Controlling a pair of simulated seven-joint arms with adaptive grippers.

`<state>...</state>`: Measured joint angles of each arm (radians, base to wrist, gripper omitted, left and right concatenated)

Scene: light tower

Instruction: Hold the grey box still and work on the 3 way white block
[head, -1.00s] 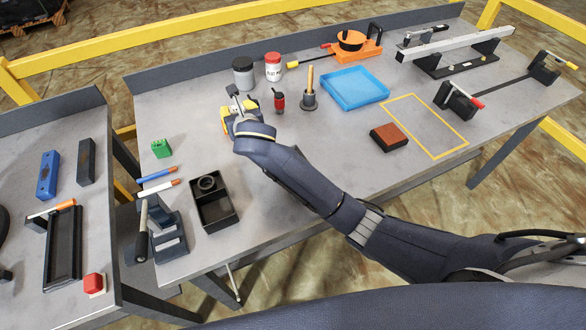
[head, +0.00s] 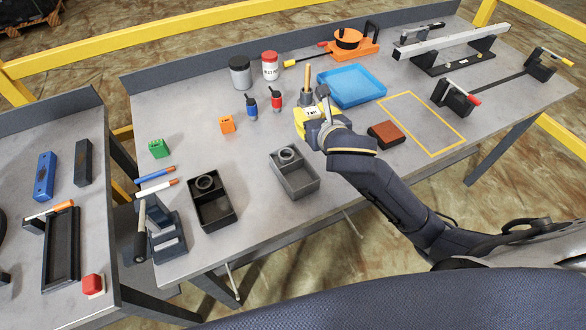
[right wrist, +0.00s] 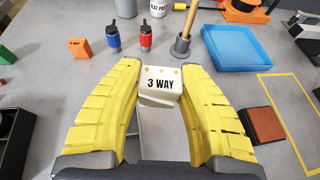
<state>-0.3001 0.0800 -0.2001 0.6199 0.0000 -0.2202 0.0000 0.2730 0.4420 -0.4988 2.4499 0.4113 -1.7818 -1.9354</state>
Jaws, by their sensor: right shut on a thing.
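The white block (right wrist: 160,83), printed "3 WAY", sits between the yellow fingers of my right gripper (right wrist: 161,95). The gripper is shut on it, and the label faces the wrist camera. In the head view my right gripper (head: 312,118) is over the middle of the table, with the white block (head: 314,112) showing at its tips. The grey box (head: 311,181), an open tray with a round ring in its far part, lies on the table, left of and nearer than the gripper, apart from it. My left gripper is not in view; nothing is holding the grey box.
A darker box (head: 217,220) of similar shape lies to the left. Orange (head: 227,124) and green (head: 158,148) blocks, blue (head: 251,107) and red (head: 276,98) bottles and a blue tray (head: 350,88) stand around. A brown block (head: 384,135) is right of the gripper.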

